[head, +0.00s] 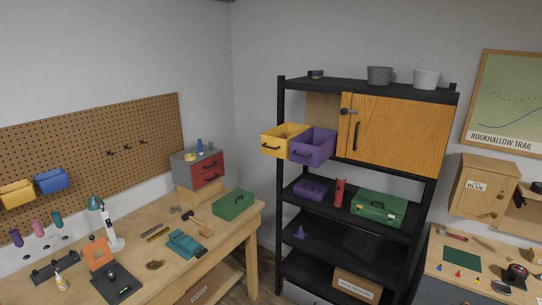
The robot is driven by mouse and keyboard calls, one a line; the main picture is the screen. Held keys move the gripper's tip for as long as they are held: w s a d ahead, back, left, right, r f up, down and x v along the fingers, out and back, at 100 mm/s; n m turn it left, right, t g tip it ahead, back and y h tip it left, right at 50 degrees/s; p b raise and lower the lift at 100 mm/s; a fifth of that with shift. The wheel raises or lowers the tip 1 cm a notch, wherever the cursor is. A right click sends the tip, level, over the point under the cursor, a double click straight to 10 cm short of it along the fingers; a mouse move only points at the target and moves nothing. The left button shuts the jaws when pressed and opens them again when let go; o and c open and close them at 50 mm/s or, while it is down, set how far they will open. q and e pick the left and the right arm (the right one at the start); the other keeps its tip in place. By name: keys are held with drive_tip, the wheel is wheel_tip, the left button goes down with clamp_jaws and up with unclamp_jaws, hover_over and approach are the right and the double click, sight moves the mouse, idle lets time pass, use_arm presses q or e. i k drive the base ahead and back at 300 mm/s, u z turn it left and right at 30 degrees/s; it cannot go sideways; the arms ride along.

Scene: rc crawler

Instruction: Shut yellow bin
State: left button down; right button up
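A yellow bin (284,147) sits on the upper part of the black shelf rack, left of a purple bin (312,149). Both look like open-topped drawers with dark front handles and stick out past the front of the rack. Their insides are only partly seen. Another, smaller yellow bin (17,194) hangs on the pegboard at the far left, beside a blue one (52,180). Neither of my grippers is in view.
A wooden cabinet door (398,135) closes the space right of the bins. The black rack (281,200) holds a green toolbox (379,208). A cluttered workbench (140,262) stands left, another bench at right. Some floor shows between workbench and rack.

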sight(272, 145)
drive_tip(key=z, duration=0.55)
drive_tip(key=i, duration=0.6)
drive_tip(key=z, duration=0.6)
drive_tip(key=i, duration=0.65)
drive_tip(key=u, duration=0.65)
drive_tip(key=i, duration=0.6)
drive_tip(key=u, duration=0.65)
